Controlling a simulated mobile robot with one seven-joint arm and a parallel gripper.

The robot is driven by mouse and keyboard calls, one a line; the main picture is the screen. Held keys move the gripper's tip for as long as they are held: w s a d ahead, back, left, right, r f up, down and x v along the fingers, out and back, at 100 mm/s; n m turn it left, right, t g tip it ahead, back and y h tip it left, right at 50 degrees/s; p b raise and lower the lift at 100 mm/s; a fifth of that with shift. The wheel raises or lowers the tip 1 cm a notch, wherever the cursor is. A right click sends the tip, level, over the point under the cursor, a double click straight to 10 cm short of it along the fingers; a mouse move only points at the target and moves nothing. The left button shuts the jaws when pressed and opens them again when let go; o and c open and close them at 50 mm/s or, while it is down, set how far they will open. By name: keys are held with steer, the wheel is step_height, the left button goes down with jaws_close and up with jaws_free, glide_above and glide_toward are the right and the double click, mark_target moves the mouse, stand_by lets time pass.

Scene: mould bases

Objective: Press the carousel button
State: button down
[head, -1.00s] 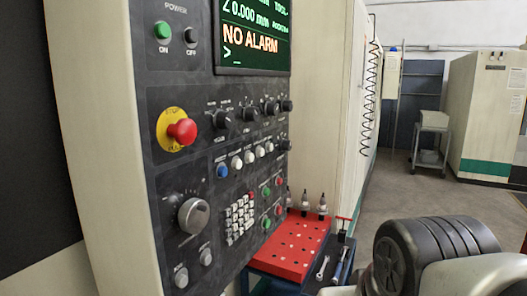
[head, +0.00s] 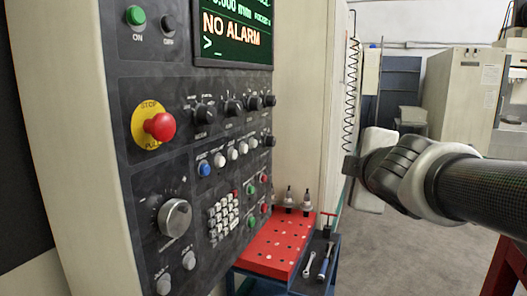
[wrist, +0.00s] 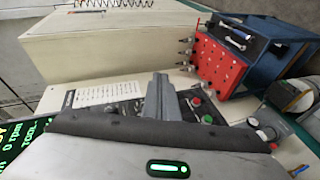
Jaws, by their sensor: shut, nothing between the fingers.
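The dark control panel (head: 150,85) fills the left of the head view. A row of small buttons sits mid-panel: a blue button (head: 204,169) at the left, then several white buttons (head: 231,154). Their labels are too small to read, so I cannot tell which is the carousel button. Green buttons (head: 250,190) and red buttons (head: 264,180) sit lower right. My gripper (head: 350,167) is shut and empty, right of the panel and apart from it in the head view. Its closed fingers (wrist: 160,97) hide part of the panel in the wrist view.
A red emergency stop (head: 160,126) and dark knobs (head: 204,112) protrude from the panel. A red-topped tool cart (head: 272,246) with tool holders and wrenches stands below it at right. Grey floor (head: 375,245) is open beyond.

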mark_target(244, 149)
steer(key=w+a+n+y, duration=0.5)
steer(key=a+n, duration=0.5)
steer(key=n, duration=0.4)
steer(key=shift+w+a+r+g+y, duration=0.3)
steer(key=shift+r+y, duration=0.15)
steer(key=shift+y, duration=0.75)
steer(key=w+a+b, duration=0.2)
steer(key=w+a, duration=0.1)
steer(key=a, duration=0.5)
steer(key=shift+w, duration=0.15)
steer(key=shift+a, duration=0.15)
steer(key=shift+w+a, duration=0.2)
steer(key=shift+a, duration=0.1)
